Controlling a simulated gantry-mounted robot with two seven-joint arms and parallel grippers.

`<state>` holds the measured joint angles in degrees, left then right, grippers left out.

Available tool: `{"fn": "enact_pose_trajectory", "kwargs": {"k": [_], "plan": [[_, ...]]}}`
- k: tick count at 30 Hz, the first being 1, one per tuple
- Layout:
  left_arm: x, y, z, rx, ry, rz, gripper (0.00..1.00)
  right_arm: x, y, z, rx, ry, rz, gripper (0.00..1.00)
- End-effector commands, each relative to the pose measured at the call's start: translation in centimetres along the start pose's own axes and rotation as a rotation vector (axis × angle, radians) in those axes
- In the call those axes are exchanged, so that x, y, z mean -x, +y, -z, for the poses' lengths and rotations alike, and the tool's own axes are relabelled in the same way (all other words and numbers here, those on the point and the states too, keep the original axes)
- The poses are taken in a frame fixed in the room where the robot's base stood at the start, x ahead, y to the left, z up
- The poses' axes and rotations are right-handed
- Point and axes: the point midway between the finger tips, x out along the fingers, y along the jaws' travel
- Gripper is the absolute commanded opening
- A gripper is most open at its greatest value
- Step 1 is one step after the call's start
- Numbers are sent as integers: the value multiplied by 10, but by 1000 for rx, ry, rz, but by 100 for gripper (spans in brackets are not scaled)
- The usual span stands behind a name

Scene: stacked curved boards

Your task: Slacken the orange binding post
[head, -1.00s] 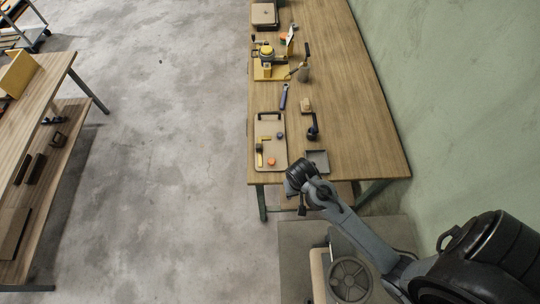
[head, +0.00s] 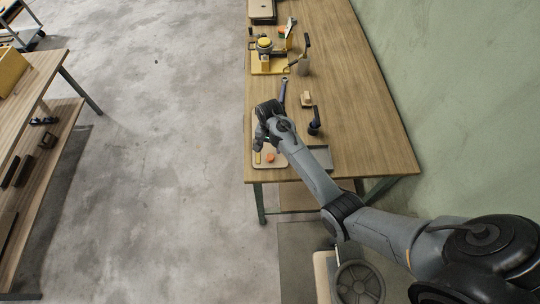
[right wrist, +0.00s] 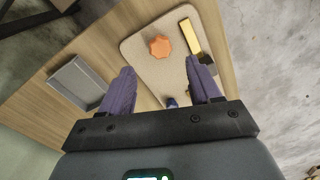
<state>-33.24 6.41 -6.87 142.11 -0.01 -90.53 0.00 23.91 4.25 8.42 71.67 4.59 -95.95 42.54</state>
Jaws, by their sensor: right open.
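The orange binding post (head: 270,158) is a small faceted orange knob on a beige board (head: 257,164). In the right wrist view the orange post (right wrist: 160,46) stands on the board (right wrist: 140,55), beyond my fingertips and roughly between their lines. My right gripper (head: 258,146) is over the board; in its wrist view the purple-grey fingers (right wrist: 160,68) are open with nothing between them. They look apart from the post. My arm hides much of the board in the head view. My left gripper is not in view.
A yellow bar (right wrist: 190,36) and a partly hidden blue knob (right wrist: 171,101) are on the same board. A grey tray (head: 320,158) lies to its right. A black-handled tool (head: 315,122) and a tan block (head: 306,98) stand farther back. The table's right side is clear.

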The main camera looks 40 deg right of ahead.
Motion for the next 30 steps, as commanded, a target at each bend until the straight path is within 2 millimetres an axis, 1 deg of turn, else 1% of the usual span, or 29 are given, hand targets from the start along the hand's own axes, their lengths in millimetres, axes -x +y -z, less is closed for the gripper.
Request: {"fn": "enact_pose_trajectory", "kwargs": {"k": [1, 6, 12, 18, 27, 28, 30], "plan": [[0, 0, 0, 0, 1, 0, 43, -9, 0, 0, 0, -3, -3, 63], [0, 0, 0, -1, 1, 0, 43, -37, 0, 0, 1, -2, -2, 63], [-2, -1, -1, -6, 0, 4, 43, -63, 1, 0, 1, -1, -2, 63], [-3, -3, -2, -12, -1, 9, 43, -74, 0, 0, 2, 1, 0, 63], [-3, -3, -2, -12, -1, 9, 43, -76, 0, 0, 2, 1, 0, 63], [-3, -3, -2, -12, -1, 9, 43, -76, 0, 0, 2, 1, 0, 61], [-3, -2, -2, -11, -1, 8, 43, -76, 0, 0, 2, 1, 0, 50]]}}
